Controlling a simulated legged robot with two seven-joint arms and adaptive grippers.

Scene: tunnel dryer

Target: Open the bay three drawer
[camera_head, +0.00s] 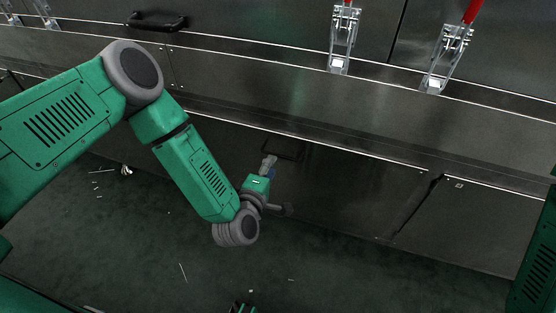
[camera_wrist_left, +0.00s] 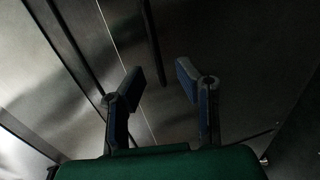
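A dark drawer front (camera_head: 350,195) in the lower row of the metal cabinet looks shut. Its dark bar handle (camera_head: 285,148) is near its top edge. The pictures show no bay number on it. My left gripper (camera_head: 269,163) is just in front of the handle and partly overlaps it. In the left wrist view my left gripper (camera_wrist_left: 160,78) has its two fingers apart with nothing between the tips. A dark bar (camera_wrist_left: 152,42), likely the handle, is beyond the gap, apart from the fingers.
Another front (camera_head: 470,225) is to the right, across a dark gap. Red-handled toggle clamps (camera_head: 343,40) stand on the ledge above. An upper dark handle (camera_head: 157,20) is at the top left. The dark green floor (camera_head: 330,275) in front is mostly clear, with small scraps.

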